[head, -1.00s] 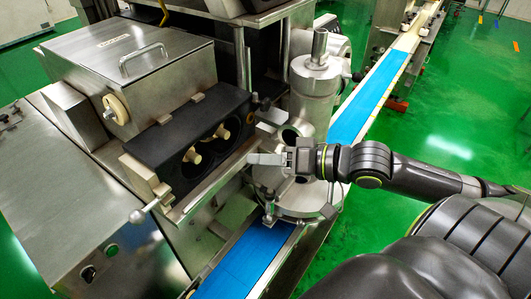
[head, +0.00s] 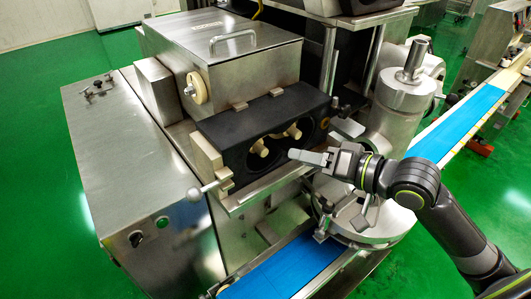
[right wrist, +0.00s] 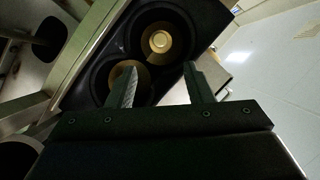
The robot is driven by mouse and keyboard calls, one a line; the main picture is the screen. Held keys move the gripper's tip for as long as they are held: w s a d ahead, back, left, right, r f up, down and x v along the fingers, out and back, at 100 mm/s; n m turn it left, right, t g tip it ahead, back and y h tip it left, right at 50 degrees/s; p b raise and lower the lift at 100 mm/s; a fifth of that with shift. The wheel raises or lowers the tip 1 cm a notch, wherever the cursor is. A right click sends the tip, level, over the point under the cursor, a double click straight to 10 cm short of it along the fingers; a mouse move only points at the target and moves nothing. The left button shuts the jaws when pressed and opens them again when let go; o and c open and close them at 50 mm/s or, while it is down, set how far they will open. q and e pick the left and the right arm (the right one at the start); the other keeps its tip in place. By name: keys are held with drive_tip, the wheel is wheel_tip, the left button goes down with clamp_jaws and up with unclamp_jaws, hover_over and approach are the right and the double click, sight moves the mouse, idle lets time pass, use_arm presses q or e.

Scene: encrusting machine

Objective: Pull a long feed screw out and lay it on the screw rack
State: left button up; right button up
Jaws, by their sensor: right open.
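Two feed screws show as cream-coloured ends in the round openings of a black block on the machine's front: the left screw (head: 260,149) and the right screw (head: 293,132). In the right wrist view one screw end (right wrist: 160,41) lies inside its bore beyond the fingers, and the other (right wrist: 124,73) is partly covered by a finger. My right gripper (head: 293,155) is open and empty, just in front of the black block (head: 235,130). It also shows in the right wrist view (right wrist: 166,82). The screw rack cannot be made out. My left gripper is not in view.
A steel hopper box (head: 228,60) with a handle sits above the block. A steel cylinder (head: 402,95) stands right of it, close to my arm. A blue conveyor belt (head: 285,270) runs below. A steel cabinet (head: 135,165) is at left.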

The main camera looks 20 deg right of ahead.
sight(267, 150)
drive_tip(key=shift+p+x, duration=0.6)
drive_tip(key=shift+x, duration=4.95)
drive_tip(key=shift+a+r, duration=0.1)
drive_tip(key=shift+s, duration=0.1)
clamp_jaws()
